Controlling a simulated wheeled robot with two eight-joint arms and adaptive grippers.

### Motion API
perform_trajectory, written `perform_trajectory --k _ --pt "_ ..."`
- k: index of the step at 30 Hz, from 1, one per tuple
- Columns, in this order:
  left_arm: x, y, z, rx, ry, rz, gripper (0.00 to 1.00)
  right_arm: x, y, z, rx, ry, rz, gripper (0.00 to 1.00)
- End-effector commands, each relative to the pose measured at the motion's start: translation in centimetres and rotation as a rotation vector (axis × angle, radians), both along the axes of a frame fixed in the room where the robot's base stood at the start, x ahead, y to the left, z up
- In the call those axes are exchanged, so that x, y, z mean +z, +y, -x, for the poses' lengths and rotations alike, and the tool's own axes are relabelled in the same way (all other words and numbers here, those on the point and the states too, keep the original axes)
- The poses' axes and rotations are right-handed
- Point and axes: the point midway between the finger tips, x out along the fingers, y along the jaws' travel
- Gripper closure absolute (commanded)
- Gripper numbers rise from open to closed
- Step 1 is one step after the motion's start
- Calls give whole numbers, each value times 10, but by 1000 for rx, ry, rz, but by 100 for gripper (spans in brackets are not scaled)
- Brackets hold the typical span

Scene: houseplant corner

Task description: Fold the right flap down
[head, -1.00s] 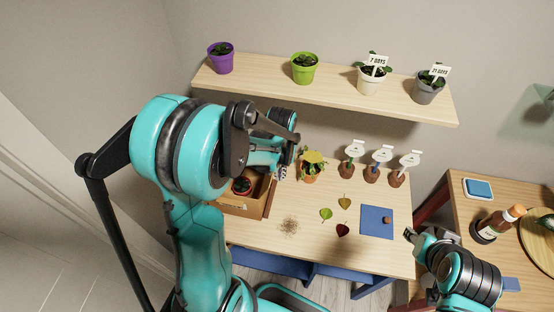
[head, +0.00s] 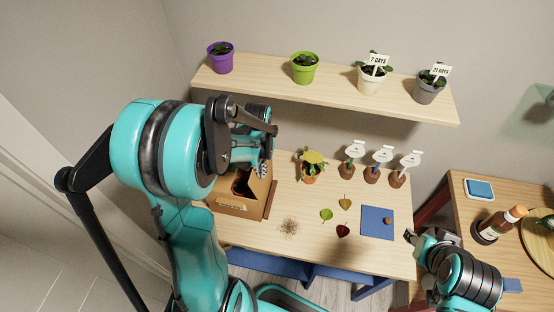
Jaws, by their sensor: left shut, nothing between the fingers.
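The cardboard box (head: 236,211) stands on the left part of the light wooden table, partly behind my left arm. A light cardboard panel, which looks like the right flap (head: 259,190), leans inward over the right part of the opening. A dark gap with a bit of red inside shows left of it. My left gripper (head: 264,170) is shut and empty at the far end of this flap; whether it touches is unclear. The box's far left is hidden by my arm. My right gripper (head: 409,235) is by the table's right edge, away from the box; its finger opening is unclear.
A potted plant (head: 312,165) stands right of the box. Loose leaves (head: 326,215), a brown fibre pile (head: 288,226) and a blue mat (head: 377,222) lie in front. Several labelled pots (head: 352,164) line the back. A shelf (head: 330,93) with plants hangs above.

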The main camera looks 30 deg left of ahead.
Motion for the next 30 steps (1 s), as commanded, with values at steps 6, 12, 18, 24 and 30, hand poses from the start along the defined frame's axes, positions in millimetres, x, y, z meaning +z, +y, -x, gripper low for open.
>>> perform_trajectory --k 6,12,18,24,30 --pt "0 14 4 2 0 0 100 -2 0 0 0 0 0 60" --pt "0 26 7 2 0 0 100 -3 0 0 0 0 0 60" --pt "0 38 10 2 0 0 100 -4 0 0 0 0 0 60" --pt "0 45 12 0 0 0 100 -5 0 0 0 0 0 60" --pt "0 46 12 0 0 0 100 -5 0 0 0 0 0 60"
